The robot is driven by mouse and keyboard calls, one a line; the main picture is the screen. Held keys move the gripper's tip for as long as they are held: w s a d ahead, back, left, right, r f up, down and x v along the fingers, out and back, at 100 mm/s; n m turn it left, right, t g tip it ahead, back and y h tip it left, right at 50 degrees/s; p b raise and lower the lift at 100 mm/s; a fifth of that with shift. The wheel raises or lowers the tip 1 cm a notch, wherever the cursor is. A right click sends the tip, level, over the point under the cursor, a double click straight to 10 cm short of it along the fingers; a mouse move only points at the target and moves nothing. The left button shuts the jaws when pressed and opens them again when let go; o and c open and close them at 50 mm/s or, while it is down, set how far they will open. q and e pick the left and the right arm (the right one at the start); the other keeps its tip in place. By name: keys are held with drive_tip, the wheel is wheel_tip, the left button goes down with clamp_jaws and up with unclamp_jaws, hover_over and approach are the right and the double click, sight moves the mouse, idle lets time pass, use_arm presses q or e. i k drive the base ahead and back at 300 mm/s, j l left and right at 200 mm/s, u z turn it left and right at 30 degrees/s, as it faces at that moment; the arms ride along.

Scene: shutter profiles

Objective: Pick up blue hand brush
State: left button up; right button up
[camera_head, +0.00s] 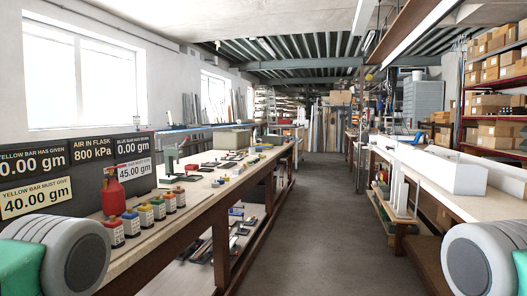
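I cannot clearly make out a blue hand brush. A small blue object (418,138) lies on the right bench (460,203), beyond the white profile; it is too small to tell whether it is the brush. Another small blue item (236,211) lies on the lower shelf under the left bench. Grey rounded parts of my own arms show at the lower left and lower right corners. Neither of my grippers shows.
The left bench (195,205) carries a red bottle (113,192), several small coloured bottles, tools and a green device (169,160). Long white profiles (430,165) lie on the right bench. Dark signboards stand at left. The grey floor aisle (325,205) between the benches is clear.

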sight(258, 149)
drive_tip(key=i+z, duration=0.4)
drive_tip(key=i, duration=2.45)
drive_tip(key=i+l, duration=0.1)
drive_tip(key=i, duration=1.95)
drive_tip(key=i+u, duration=0.1)
drive_tip(key=i, duration=0.9)
drive_tip(key=i+l, duration=0.2)
drive_tip(key=i, duration=0.8)
drive_tip(key=i+l, duration=0.1)
drive_tip(key=i, duration=0.9)
drive_tip(key=i+u, duration=0.5)
drive_tip(key=i+l+u, duration=0.1)
drive_tip(key=i+u, duration=0.15)
drive_tip(key=u, duration=0.25)
drive_tip(key=i+l+u, duration=0.3)
drive_tip(key=u, duration=0.2)
drive_tip(key=i+l+u, duration=0.3)
drive_tip(key=u, duration=0.2)
drive_tip(key=k+l, duration=0.05)
drive_tip(key=l, duration=0.05)
